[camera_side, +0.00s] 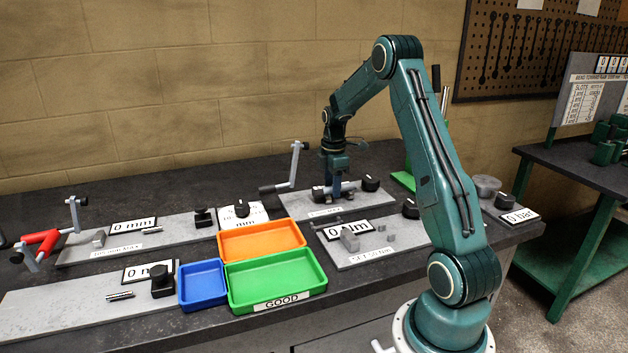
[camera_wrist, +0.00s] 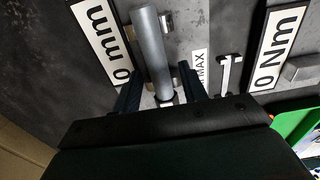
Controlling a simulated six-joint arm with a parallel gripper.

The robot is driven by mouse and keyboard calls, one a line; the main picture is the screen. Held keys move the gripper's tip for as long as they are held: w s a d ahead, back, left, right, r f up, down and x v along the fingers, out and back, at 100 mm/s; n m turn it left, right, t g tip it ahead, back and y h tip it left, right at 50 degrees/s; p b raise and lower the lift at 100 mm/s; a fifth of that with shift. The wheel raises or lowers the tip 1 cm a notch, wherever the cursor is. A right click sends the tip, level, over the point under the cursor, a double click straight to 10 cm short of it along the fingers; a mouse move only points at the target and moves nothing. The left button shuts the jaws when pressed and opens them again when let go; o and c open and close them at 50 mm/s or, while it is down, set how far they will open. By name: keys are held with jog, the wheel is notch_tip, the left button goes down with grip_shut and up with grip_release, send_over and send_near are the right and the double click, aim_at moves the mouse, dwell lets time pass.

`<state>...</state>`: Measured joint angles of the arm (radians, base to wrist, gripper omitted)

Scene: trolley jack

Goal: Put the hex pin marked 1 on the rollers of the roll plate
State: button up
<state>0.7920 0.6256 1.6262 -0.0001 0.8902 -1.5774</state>
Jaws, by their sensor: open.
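My gripper (camera_side: 334,190) points down over a grey plate (camera_side: 290,203) at the back, which seems to be the roll plate. In the wrist view my gripper (camera_wrist: 160,82) is open, with one dark finger on each side of a smooth grey bar. The bar (camera_wrist: 152,50) looks like the hex pin; no number is legible on it. It lies lengthwise between the fingers, with small pale blocks (camera_wrist: 166,21) beside it that may be the rollers. I cannot tell whether the bar touches them. In the side view the gripper hides most of this spot.
A crank handle (camera_side: 296,165) stands left of the gripper, and a black knob (camera_side: 370,183) right of it. Orange (camera_side: 262,241), green (camera_side: 275,280) and blue (camera_side: 203,285) trays stand in front. A plate with grey blocks (camera_side: 349,240) lies front right. Other pins (camera_side: 120,296) lie on left plates.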

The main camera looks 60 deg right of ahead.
jog(key=shift+r, duration=0.15)
notch_tip(320, 180, up, 12)
jog(key=shift+r, duration=0.15)
dwell(0.4)
dwell(0.5)
